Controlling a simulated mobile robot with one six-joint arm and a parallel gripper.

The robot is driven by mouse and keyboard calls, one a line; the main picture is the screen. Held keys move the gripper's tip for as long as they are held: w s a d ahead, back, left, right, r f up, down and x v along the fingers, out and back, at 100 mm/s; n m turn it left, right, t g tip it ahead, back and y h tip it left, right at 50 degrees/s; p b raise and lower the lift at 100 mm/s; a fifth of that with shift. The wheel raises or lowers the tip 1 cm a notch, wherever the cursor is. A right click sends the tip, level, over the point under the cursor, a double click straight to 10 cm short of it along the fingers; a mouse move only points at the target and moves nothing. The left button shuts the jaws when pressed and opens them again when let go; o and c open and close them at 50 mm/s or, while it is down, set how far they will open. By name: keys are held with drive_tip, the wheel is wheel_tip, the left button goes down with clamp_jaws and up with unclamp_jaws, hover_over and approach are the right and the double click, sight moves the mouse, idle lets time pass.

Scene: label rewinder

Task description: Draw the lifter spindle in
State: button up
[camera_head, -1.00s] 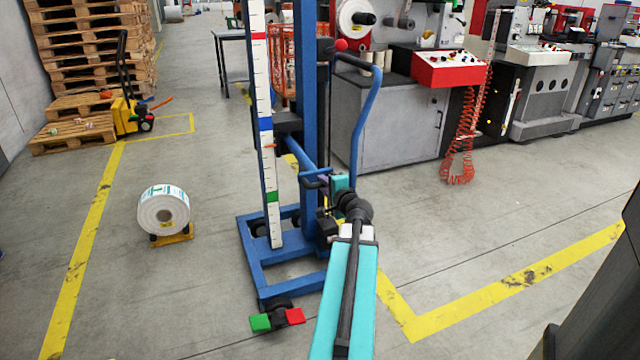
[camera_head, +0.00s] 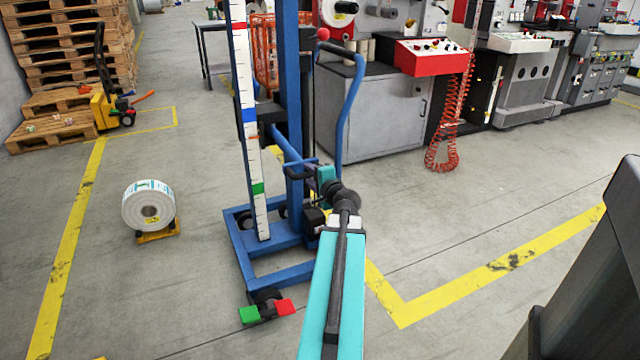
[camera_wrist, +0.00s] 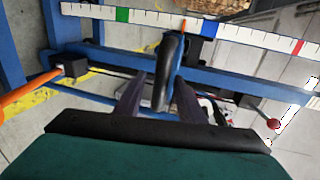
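The blue lifter has an upright mast (camera_head: 291,110), a white scale strip (camera_head: 245,110) with coloured marks and a wheeled base frame (camera_head: 240,262). Its spindle, a blue bar (camera_head: 287,146), slants from the carriage toward my arm at mid-height. My gripper (camera_head: 314,174) is at the bar's near end, partly hidden by my wrist. A gap shows at the left finger; contact at the right finger is unclear.
A white label roll (camera_head: 149,205) sits on a small yellow stand left of the lifter. Green and red pedals (camera_head: 267,311) are at the lifter's front. A grey cabinet (camera_head: 375,110) and red control box (camera_head: 428,57) stand behind right. Open floor lies right.

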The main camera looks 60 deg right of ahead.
drive_tip(key=shift+v, duration=1.45)
drive_tip(key=shift+w+r+p, duration=0.1)
drive_tip(key=shift+r+p, duration=0.05)
drive_tip(key=shift+p, duration=1.1)
drive_tip(key=p+v, duration=0.2)
drive_tip(key=p, duration=0.3)
drive_tip(key=shift+p, duration=0.4)
drive_tip(key=shift+s+a+p, duration=0.1)
drive_tip(key=shift+s+p, duration=0.2)
drive_tip(key=shift+p, duration=0.6)
drive_tip(key=p, duration=0.4)
drive_tip(key=shift+s+a+r, duration=0.15)
drive_tip(key=shift+s+a, duration=0.1)
drive_tip(key=shift+s, duration=0.15)
drive_tip(key=p+v, duration=0.1)
drive_tip(key=p, duration=0.5)
drive_tip(key=shift+s+a+r, duration=0.1)
drive_tip(key=shift+s+a, duration=0.15)
